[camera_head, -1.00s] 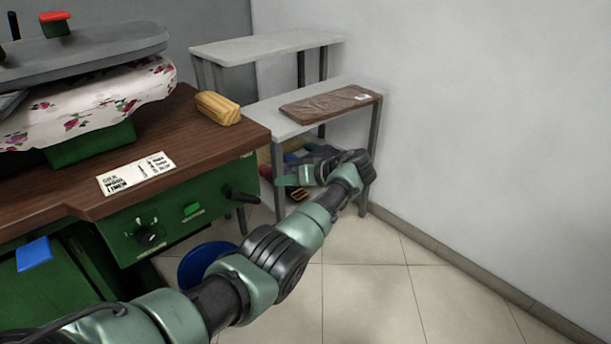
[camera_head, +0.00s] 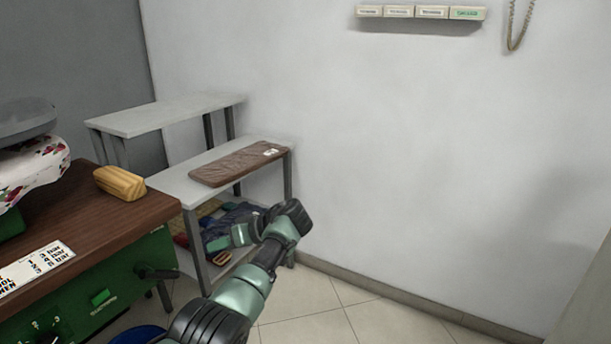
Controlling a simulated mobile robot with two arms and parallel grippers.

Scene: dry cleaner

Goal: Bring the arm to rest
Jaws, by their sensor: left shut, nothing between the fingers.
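My left arm reaches in from the bottom of the head view. Its gripper (camera_head: 219,251) is at the far end, bent to the left, in front of the lower part of the grey shelf table (camera_head: 180,183). The gripper is small and dark here; it is shut and holds nothing. It is apart from the wooden-topped green press table (camera_head: 92,222) to its left. My right gripper is not in view.
A brown folded bag (camera_head: 232,165) lies on the shelf table. Dark folded cloth (camera_head: 232,217) lies below it. A yellow block (camera_head: 119,183) sits on the press table's corner. A blue bucket (camera_head: 138,336) stands bottom left. Tiled floor at the right is clear up to the wall.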

